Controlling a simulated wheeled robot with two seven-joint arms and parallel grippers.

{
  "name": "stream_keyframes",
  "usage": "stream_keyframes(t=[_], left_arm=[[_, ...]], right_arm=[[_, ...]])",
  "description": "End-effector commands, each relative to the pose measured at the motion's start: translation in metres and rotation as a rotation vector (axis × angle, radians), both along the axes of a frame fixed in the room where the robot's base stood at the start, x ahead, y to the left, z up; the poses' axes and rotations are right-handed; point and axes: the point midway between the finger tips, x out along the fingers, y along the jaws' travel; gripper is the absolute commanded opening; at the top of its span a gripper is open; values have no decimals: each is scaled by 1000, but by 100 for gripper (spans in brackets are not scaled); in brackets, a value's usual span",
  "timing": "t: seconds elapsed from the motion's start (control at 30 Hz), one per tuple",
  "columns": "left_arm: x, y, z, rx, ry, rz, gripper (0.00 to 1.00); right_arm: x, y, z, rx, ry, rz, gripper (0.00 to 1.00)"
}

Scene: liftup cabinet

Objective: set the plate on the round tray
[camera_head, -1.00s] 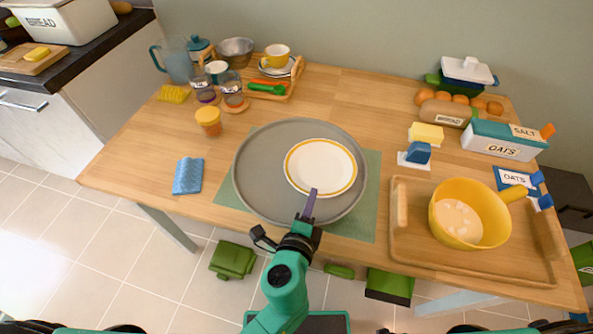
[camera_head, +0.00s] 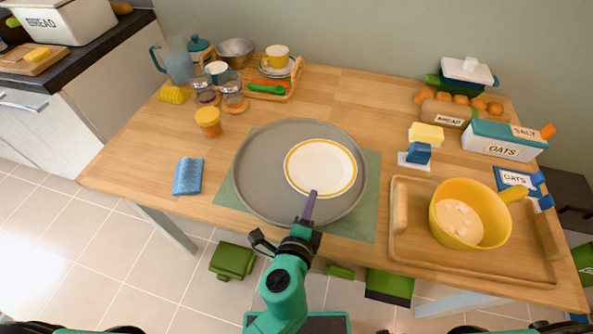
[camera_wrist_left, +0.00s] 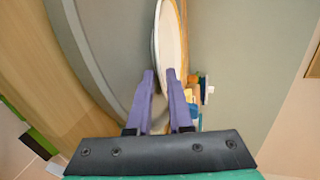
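The white plate with a yellow rim band (camera_head: 320,167) is over the right part of the grey round tray (camera_head: 262,177). The plate looks level in the head view, and I cannot tell whether its underside touches the tray. My left gripper (camera_head: 309,207) is at the plate's near edge. In the left wrist view the purple fingers (camera_wrist_left: 160,75) are on either side of the plate's rim (camera_wrist_left: 171,42), closed on it. The tray (camera_wrist_left: 88,45) shows there to the left of the plate. My right gripper is not in view.
The tray lies on a green mat (camera_head: 362,220). To the right is a wooden tray (camera_head: 420,255) with a yellow pot (camera_head: 470,214). Dishes and food packages stand along the back.

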Motion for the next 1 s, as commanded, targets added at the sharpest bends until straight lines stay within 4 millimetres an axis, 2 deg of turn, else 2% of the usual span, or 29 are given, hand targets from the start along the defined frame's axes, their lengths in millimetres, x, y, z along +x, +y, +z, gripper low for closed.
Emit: stream_keyframes(t=[1.0], left_arm=[[-31, 9, 10, -1, 0, 0, 19]], right_arm=[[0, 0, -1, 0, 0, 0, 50]])
